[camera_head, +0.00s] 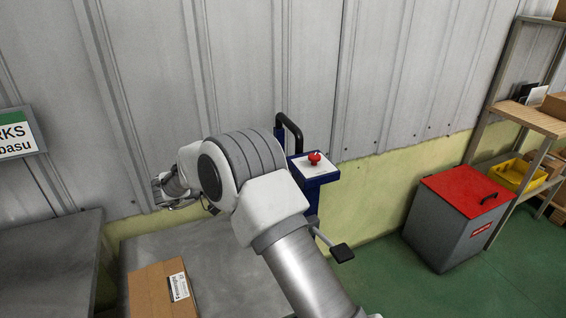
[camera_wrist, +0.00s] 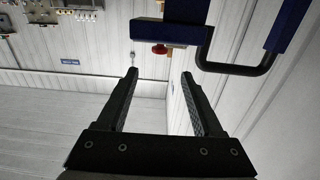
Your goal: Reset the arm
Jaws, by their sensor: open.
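My arm reaches up from the bottom of the head view, bent at a large joint above the grey table (camera_head: 215,250). My gripper (camera_wrist: 160,78) shows in the wrist view with its two black fingers spread apart and nothing between them. In the head view the gripper end is at the left of the arm, small and partly hidden by the wrist. The wrist view looks toward a pale ribbed wall, and the picture seems tilted or upside down.
A cardboard box (camera_head: 163,290) lies on the table. Behind the arm stands a blue machine (camera_head: 311,182) with a red button (camera_head: 314,158) and a black handle (camera_head: 289,132). A red-lidded grey bin (camera_head: 448,228) and a shelf (camera_head: 535,118) stand right.

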